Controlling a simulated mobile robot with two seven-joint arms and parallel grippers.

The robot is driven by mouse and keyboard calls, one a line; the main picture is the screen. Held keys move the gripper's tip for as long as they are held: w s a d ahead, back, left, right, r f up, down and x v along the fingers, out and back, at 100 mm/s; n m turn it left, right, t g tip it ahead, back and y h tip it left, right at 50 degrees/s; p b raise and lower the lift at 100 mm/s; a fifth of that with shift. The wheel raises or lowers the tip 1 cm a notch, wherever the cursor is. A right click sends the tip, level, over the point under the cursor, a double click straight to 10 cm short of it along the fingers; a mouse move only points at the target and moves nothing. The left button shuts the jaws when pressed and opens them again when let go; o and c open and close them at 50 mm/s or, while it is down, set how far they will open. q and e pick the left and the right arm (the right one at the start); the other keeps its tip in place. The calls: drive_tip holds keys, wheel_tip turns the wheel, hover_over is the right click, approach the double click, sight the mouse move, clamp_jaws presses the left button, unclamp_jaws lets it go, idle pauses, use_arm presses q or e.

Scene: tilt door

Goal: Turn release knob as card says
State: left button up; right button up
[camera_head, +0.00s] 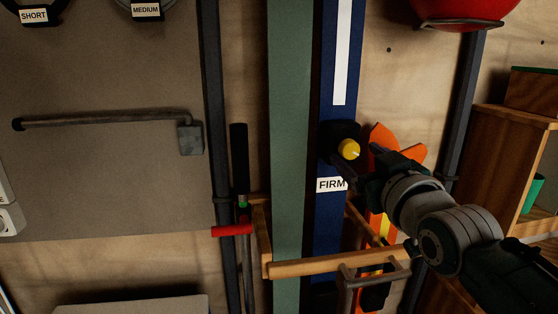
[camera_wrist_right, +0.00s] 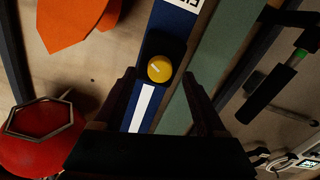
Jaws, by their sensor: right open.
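The yellow round knob (camera_head: 349,149) sits on a black mount on a blue upright board. In the right wrist view the knob (camera_wrist_right: 159,69) shows a short pale line on its face. A white card (camera_head: 332,184) reading "FIRM" is just below the knob; its edge shows at the top of the wrist view. My right gripper (camera_head: 360,160) is open, close to the knob and reaching in from the right. In the wrist view the knob appears between the two fingers, ahead of them; contact is not visible. My left gripper is not in view.
A green board (camera_head: 287,100) stands left of the blue one. A wooden bar (camera_head: 335,262) crosses below. Orange items (camera_head: 384,138) hang behind my right gripper. A red round object (camera_head: 465,10) sits in a metal holder above. A wooden shelf (camera_head: 500,145) stands at right.

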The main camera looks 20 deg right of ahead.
drive_tip(key=v, duration=0.7)
drive_tip(key=shift+s, duration=0.2)
